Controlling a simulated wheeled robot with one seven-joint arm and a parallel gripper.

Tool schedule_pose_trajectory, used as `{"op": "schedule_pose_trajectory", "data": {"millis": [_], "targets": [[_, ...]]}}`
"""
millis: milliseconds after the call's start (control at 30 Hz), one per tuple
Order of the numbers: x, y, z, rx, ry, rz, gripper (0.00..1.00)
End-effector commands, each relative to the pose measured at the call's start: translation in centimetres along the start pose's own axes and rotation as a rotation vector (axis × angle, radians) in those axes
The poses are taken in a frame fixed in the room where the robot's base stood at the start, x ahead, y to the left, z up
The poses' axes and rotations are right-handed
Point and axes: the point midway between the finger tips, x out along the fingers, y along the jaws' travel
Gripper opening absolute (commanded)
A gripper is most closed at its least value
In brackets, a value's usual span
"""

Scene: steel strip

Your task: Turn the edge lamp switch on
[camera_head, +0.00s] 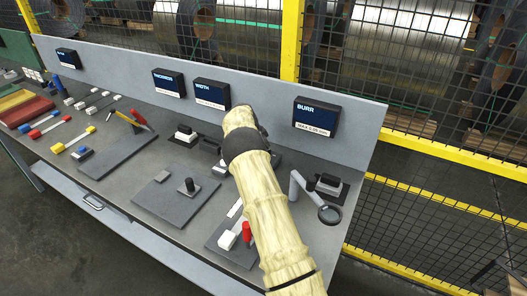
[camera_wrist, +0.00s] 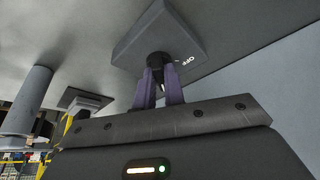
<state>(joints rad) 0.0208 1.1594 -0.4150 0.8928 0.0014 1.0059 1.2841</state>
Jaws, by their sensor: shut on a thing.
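In the wrist view, a dark switch knob (camera_wrist: 158,60) stands out from a grey square plate (camera_wrist: 150,28) with the white word OFF beside it. My gripper (camera_wrist: 161,80) has its two purple fingers closed around this knob. I cannot tell which way the knob is turned, and no ON mark shows. In the head view, my pale arm reaches over the bench to the back panel, and its wrist hides the fingers and most of the switch. A magnifier on a grey post (camera_head: 294,188) stands right of the arm.
A red-handled tool (camera_head: 246,232) lies close left of my arm. The back panel (camera_head: 270,92) carries several black signs, including BURR (camera_head: 317,115). A yellow-framed mesh fence stands behind.

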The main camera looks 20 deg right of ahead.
Motion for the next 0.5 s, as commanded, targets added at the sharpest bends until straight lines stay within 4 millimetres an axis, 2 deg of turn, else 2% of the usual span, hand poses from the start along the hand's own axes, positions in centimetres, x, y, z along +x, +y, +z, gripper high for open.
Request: {"op": "schedule_pose_trajectory", "data": {"millis": [233, 500], "targets": [[-0.03, -0.22, 0.11, 0.112, -0.003, 0.046, 0.00], [0.03, -0.21, 0.06, 0.153, -0.004, 0.063, 0.00]]}}
